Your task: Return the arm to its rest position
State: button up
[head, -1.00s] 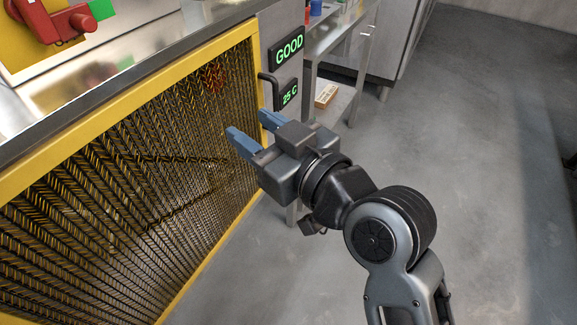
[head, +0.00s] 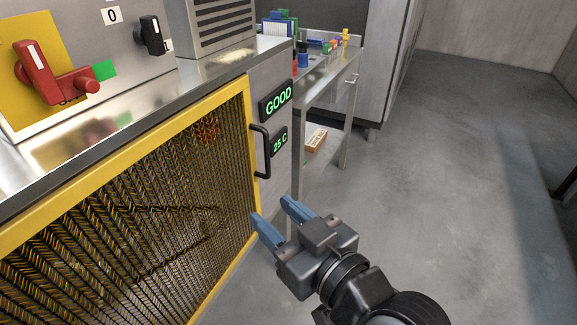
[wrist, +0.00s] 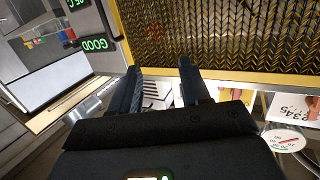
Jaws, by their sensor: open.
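My gripper (head: 274,222) is in the lower middle of the head view. Its two blue fingers are apart with nothing between them. It is in front of the yellow-framed mesh panel (head: 251,170), below the black door handle (head: 262,152), and apart from both. In the wrist view the open fingers (wrist: 158,88) point toward the yellow frame edge and the mesh. My forearm comes in from the bottom of the head view.
A green GOOD sign (head: 278,101) and a 25 C display (head: 279,143) are on the cabinet side. A red switch (head: 55,82) and a black knob (head: 150,36) are above the counter. A steel side table (head: 330,62) stands behind.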

jog(key=s+d+f+m+t+h, duration=0.1)
jog(key=s+d+f+m+h, duration=0.3)
jog(key=s+d, duration=0.4)
jog(key=s+d+f+m+t+h, duration=0.25)
jog(key=s+d+f, duration=0.35)
jog(key=d, duration=0.4)
jog(key=s+d+r+m+h, duration=0.1)
jog(key=s+d, duration=0.3)
jog(key=s, duration=0.5)
jog(key=s+d+r+m+h, duration=0.1)
jog(key=s+d+r+h, duration=0.2)
jog(key=s, duration=0.6)
jog(key=shift+s+d+r+g+h, duration=0.15)
jog(key=shift+d+g+h, duration=0.2)
jog(key=shift+g+h, duration=0.1)
dwell(0.8)
